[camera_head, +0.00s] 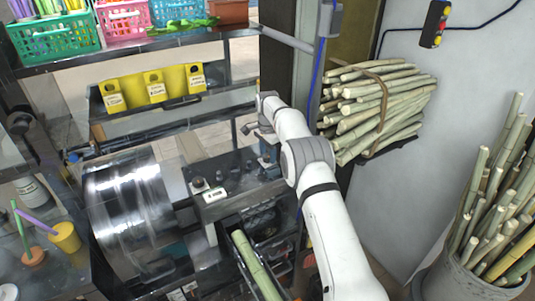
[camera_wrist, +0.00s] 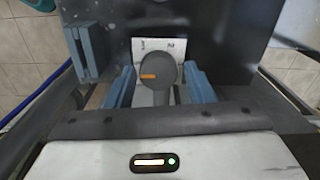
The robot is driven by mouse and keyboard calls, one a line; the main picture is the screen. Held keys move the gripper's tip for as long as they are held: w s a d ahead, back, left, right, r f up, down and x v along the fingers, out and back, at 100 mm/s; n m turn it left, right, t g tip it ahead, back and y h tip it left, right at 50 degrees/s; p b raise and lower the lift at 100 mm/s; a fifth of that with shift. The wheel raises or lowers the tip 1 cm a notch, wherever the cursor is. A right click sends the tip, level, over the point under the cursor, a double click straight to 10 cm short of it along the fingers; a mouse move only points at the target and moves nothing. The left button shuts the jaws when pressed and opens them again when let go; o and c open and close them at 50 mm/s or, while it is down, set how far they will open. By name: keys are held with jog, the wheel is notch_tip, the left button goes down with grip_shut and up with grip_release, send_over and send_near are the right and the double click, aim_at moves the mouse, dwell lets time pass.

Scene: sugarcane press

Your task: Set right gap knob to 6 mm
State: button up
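The right gap knob (camera_wrist: 157,70) is a dark round knob with an orange pointer mark in the wrist view. The mark points left. Behind it is a white scale plate (camera_wrist: 168,45) with small figures, partly covered by the knob and too small to read surely. My gripper (camera_wrist: 159,86) has its two blue-grey fingers apart, one on each side of the knob, with a narrow gap showing on both sides. In the head view my gripper (camera_head: 265,148) is at the dark press panel (camera_head: 235,172), and my arm hides the right knob there.
A black knob (camera_head: 197,184) and a white label (camera_head: 214,195) are on the press left of my arm. A shiny roller drum (camera_head: 130,212) stands further left. Bundled cane (camera_head: 375,110) and a bin of cane (camera_head: 468,275) are on the right. A blue block (camera_wrist: 85,50) is left of the knob.

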aim_at(267, 155)
jog(key=shift+o, duration=1)
jog(key=shift+f, duration=0.1)
notch_tip(267, 155, up, 8)
jog(key=shift+f+b, duration=0.1)
jog(key=shift+b, duration=0.5)
